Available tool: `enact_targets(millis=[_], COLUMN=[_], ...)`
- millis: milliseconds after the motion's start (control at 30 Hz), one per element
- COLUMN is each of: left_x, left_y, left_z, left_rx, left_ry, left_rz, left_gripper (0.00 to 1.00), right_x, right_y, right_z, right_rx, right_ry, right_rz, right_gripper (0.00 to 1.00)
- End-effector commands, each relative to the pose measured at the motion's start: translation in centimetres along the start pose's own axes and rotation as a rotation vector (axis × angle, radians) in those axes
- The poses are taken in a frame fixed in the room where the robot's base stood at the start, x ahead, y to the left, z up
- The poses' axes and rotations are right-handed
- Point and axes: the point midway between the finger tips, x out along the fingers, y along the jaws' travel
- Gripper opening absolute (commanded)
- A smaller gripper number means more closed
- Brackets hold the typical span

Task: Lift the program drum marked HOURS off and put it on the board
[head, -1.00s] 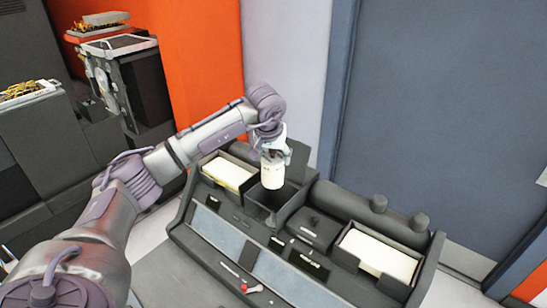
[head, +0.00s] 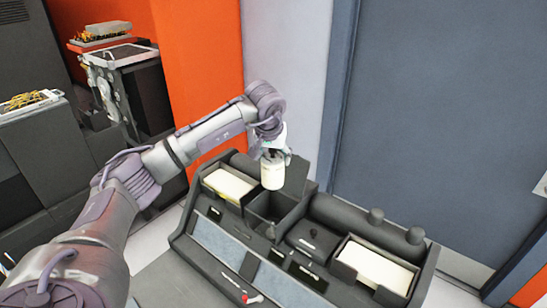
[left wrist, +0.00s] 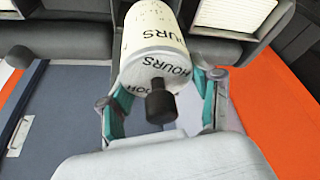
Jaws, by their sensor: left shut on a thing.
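The program drum (head: 273,172) is a cream-white cylinder, held upright above an open dark compartment of the console. In the left wrist view the drum (left wrist: 152,35) shows the word HOURS on its side and top face, with a black knob (left wrist: 160,103) in the middle of the top. My left gripper (head: 273,154) is shut on the drum at its top end. Its teal fingers stand on either side of the knob in the left wrist view. Which part is the board I cannot tell. My right gripper is out of view.
A red-handled lever (head: 245,298) is in front. An orange wall (head: 200,70) stands behind.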

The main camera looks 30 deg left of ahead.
Motion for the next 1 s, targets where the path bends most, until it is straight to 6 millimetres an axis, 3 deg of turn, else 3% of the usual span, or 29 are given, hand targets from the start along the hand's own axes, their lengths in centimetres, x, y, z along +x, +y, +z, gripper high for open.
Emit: enact_targets(millis=[400,800,900,1000], left_x=[-2.1,-2.2,-1.9,-1.2], left_y=[0.0,0.0,0.7,2.6], left_z=[-0.9,-0.9,-0.2,2.1], left_rx=[-0.001,0.000,0.014,0.054], left_ry=[0.002,0.002,0.003,0.008], left_rz=[0.000,0.000,0.004,0.014], left_gripper=[0.15,0.15,0.15,0.15], right_x=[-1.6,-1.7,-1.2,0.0], right_y=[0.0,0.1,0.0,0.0], right_z=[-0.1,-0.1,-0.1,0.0], right_rx=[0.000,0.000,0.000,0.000], right_ry=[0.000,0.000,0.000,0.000], right_rz=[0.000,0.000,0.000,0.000], right_gripper=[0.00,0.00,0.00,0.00])
